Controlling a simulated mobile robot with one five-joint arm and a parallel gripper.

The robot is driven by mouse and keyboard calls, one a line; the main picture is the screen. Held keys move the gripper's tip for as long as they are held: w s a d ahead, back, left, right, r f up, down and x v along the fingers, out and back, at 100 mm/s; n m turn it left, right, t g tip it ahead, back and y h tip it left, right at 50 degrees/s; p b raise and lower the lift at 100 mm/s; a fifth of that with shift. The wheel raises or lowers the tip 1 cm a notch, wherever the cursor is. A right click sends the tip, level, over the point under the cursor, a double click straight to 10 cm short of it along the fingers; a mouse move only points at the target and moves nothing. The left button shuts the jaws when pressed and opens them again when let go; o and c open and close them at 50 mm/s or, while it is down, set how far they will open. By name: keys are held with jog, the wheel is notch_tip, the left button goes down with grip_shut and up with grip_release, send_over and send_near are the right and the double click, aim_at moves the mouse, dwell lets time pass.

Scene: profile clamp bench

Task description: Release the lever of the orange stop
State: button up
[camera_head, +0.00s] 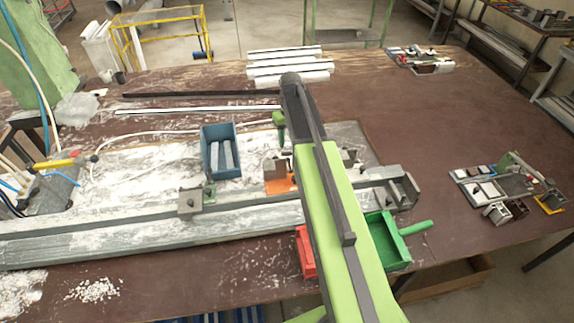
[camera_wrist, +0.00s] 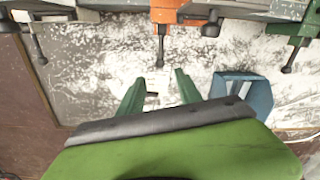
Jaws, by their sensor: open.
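The orange stop (camera_head: 281,185) sits on the grey rail, partly hidden behind my arm in the head view. In the wrist view the orange stop (camera_wrist: 166,12) is at the top edge, and its dark lever (camera_wrist: 161,46) with a round knob points down toward my gripper. My gripper (camera_wrist: 160,78) is open and empty, its two green fingers pointing at the lever with a gap between. The lever lies roughly in line with the middle of the opening. In the head view one green finger of my gripper (camera_head: 279,128) shows beyond the rail.
A blue bin (camera_head: 220,152) stands behind the rail; it is right of my fingers in the wrist view (camera_wrist: 243,92). A green stop (camera_wrist: 292,40) and a grey clamp (camera_head: 190,203) are on the rail (camera_head: 120,232). Red (camera_head: 305,250) and green (camera_head: 388,240) bins are in front.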

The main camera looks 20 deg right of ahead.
aim_at(289, 165)
notch_tip(289, 165, down, 9)
jog(key=b, duration=0.7)
jog(key=shift+a, duration=0.15)
jog(key=shift+r, duration=0.2)
grip_shut()
dwell(0.6)
